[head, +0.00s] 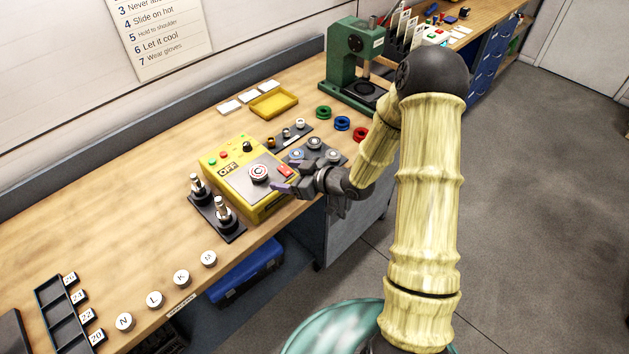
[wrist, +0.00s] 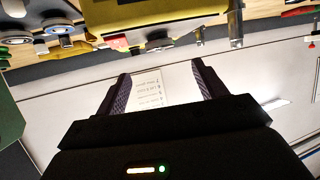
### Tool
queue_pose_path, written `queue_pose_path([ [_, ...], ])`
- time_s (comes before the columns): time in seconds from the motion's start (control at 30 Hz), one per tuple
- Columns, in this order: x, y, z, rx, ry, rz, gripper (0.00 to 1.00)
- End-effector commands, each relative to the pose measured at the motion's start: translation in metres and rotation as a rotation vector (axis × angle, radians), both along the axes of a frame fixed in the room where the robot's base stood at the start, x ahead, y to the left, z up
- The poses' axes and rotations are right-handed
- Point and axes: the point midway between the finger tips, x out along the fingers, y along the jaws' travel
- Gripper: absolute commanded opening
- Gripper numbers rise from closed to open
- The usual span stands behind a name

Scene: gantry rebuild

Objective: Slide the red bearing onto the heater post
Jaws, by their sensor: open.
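A round silver disc with a red ring and a dark mark (head: 258,173) sits on top of the yellow heater (head: 213,162), which has an OFF label. It looks like the red bearing around the post; I cannot see the post itself. A plain red ring (head: 360,134) lies apart on the bench, to the right. My gripper (head: 281,179) is over the heater's right edge, beside the disc and the red switch. In the wrist view my gripper (wrist: 162,82) is open, with nothing between its fingers.
A dark plate with several bearings (head: 315,142) lies right of the heater. Two upright metal posts (head: 222,210) stand on a black base at its left. A green press (head: 345,60) and yellow tray (head: 274,103) stand behind. Lettered discs (head: 154,299) line the front edge.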

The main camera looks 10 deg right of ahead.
Motion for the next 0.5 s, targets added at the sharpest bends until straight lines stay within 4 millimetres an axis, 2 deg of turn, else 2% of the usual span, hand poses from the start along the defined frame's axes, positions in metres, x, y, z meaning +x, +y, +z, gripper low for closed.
queue_pose_path([
  [0.3,-0.038,-0.046,0.023,-0.001,-0.001,-0.005,0.71],
  [0.5,-0.052,-0.061,0.033,-0.001,0.000,-0.002,0.71],
])
